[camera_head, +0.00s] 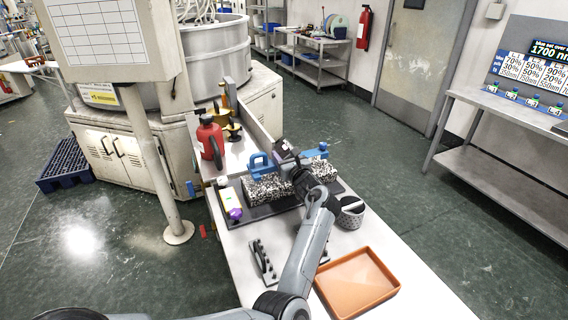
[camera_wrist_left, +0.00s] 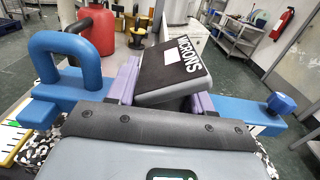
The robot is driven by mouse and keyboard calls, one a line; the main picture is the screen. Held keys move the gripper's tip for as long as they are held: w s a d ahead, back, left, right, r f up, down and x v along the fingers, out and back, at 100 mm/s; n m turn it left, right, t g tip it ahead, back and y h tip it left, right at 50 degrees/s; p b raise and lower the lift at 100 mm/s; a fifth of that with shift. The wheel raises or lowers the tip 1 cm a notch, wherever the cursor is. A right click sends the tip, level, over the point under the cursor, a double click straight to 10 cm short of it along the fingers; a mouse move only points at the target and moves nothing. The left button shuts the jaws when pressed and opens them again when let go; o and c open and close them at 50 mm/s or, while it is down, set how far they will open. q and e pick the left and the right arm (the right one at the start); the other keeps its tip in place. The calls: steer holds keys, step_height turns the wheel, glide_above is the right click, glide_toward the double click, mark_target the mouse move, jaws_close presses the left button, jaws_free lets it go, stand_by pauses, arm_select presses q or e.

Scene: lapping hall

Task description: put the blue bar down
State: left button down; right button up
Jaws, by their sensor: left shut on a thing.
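The blue bar (camera_head: 258,165) has a loop handle at its left end and a blue knob at its right end. In the left wrist view the bar (camera_wrist_left: 240,110) runs across the picture. A black block lettered MICRONS (camera_wrist_left: 172,70) sits at its middle. My left gripper (camera_head: 285,153) is shut on the bar's middle, with its purple fingers (camera_wrist_left: 163,88) on either side of the black block. The bar is over a black-and-white speckled block (camera_head: 265,188); I cannot tell whether they touch. My right gripper is not in view.
A dark mat (camera_head: 262,212) lies under the speckled block. A red bottle (camera_head: 209,142) stands behind left. Bare bench shows around the tray.

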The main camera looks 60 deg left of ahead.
arm_select(q)
steer(key=shift+f, duration=1.2)
steer(key=shift+f+b, duration=0.1)
steer(key=shift+b, duration=0.25)
steer(key=shift+c, duration=2.3)
jaws_free()
steer(key=shift+f, duration=0.1)
steer(key=s+d+p, duration=0.1)
steer(key=d+p, duration=0.1)
steer(key=d, duration=1)
steer(key=shift+s, duration=0.4)
